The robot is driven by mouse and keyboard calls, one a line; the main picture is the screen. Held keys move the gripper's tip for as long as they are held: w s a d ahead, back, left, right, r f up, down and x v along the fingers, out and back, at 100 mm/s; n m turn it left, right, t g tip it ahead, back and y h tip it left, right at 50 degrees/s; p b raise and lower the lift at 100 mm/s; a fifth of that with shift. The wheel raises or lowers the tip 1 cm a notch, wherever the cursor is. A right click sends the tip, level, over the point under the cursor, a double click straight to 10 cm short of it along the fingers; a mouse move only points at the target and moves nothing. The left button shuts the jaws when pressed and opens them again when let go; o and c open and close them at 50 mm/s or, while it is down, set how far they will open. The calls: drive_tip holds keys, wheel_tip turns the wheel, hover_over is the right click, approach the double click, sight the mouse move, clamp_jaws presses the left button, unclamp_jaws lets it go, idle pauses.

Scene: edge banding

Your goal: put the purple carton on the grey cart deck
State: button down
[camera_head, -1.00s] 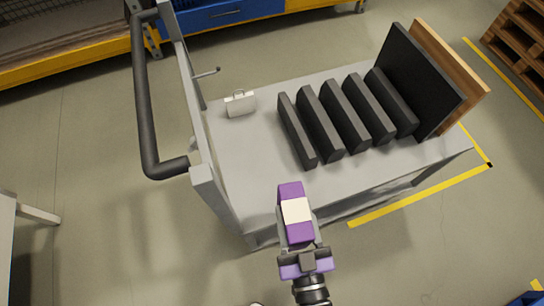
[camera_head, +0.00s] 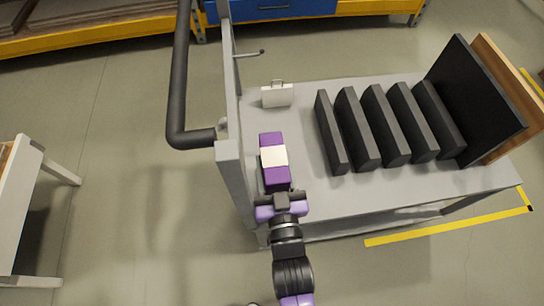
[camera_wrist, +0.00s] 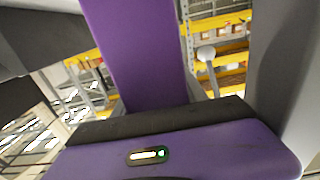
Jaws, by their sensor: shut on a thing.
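The purple carton (camera_head: 275,160) has a pale label across its top. My gripper (camera_head: 278,190) is shut on its near end. In the head view the carton appears over the left front part of the grey cart deck (camera_head: 315,196), near the cart's handle end. I cannot tell whether it touches the deck or hangs above it. In the wrist view the carton (camera_wrist: 135,50) fills the upper middle between the fingers, and its far end is out of sight.
A small white case (camera_head: 277,96) stands on the deck beyond the carton. Several dark upright panels (camera_head: 360,128) stand to the right, with a larger black board (camera_head: 478,98) and a wooden board. The cart's dark handle (camera_head: 180,80) rises at left. Bare deck surrounds the carton's right side.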

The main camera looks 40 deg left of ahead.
drive_tip(key=x, duration=0.3)
drive_tip(key=f, duration=0.2)
drive_tip(key=b, duration=0.1)
drive_tip(key=shift+w+a+f, duration=0.2)
drive_tip(key=shift+a+f, duration=0.05)
drive_tip(key=shift+f, duration=0.5)
drive_tip(key=shift+f, duration=0.2)
drive_tip(key=c, duration=0.6)
unclamp_jaws()
